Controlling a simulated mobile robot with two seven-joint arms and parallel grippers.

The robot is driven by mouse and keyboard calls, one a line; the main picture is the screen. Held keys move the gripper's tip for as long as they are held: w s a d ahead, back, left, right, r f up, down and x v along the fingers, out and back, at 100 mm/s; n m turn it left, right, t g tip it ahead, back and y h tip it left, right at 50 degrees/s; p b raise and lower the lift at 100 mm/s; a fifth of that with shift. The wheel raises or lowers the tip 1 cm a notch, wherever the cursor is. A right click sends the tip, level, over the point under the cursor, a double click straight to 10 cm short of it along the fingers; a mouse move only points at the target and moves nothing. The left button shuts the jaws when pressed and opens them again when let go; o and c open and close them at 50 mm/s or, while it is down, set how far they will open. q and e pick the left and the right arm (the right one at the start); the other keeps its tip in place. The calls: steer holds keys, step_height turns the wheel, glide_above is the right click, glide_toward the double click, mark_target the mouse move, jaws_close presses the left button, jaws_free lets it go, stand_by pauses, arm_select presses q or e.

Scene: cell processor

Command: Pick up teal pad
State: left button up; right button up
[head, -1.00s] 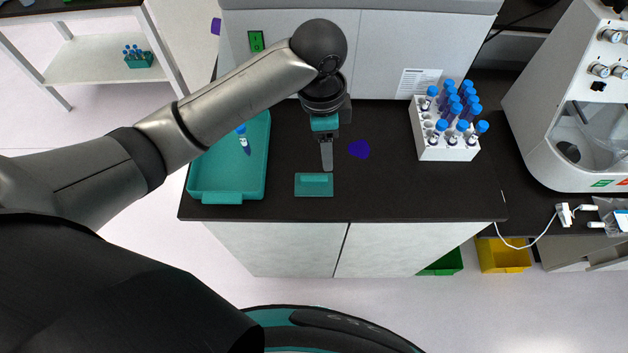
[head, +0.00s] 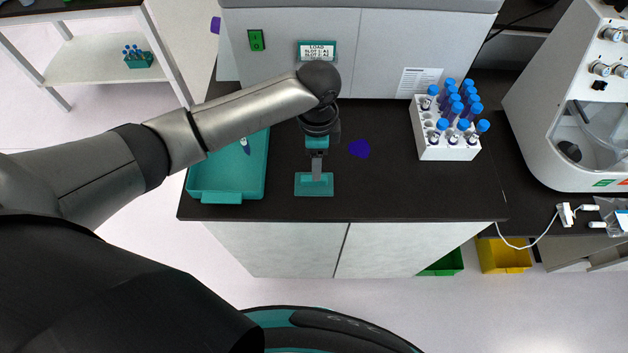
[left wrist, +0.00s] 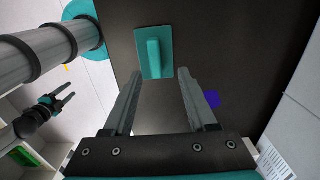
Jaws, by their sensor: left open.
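The teal pad (head: 314,188) is a small flat rectangle with a raised ridge. It lies on the black counter near its front edge. My left gripper (head: 317,178) hangs over the pad's rear part in the head view. In the left wrist view the pad (left wrist: 154,53) shows whole beyond the fingertips, its ridge roughly in line with the gap. The left gripper (left wrist: 160,73) is open with nothing between its fingers. My right gripper (left wrist: 62,98) shows far off at the left of the left wrist view, its two fingers spread apart.
A teal tray (head: 229,197) holding a blue-capped tube stands left of the pad. A purple patch (head: 359,149) lies on the counter to the right. A white rack (head: 446,153) of blue-capped tubes stands farther right. A grey machine (head: 390,50) backs the counter.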

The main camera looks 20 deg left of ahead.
arm_select(q)
steer(key=f, duration=0.2)
steer(key=s+f, duration=0.1)
steer(key=shift+a+f, duration=0.2)
steer(key=shift+f, duration=0.2)
steer(key=shift+w+f, duration=0.1)
steer(key=shift+f, duration=0.5)
steer(key=shift+c, duration=0.2)
jaws_close()
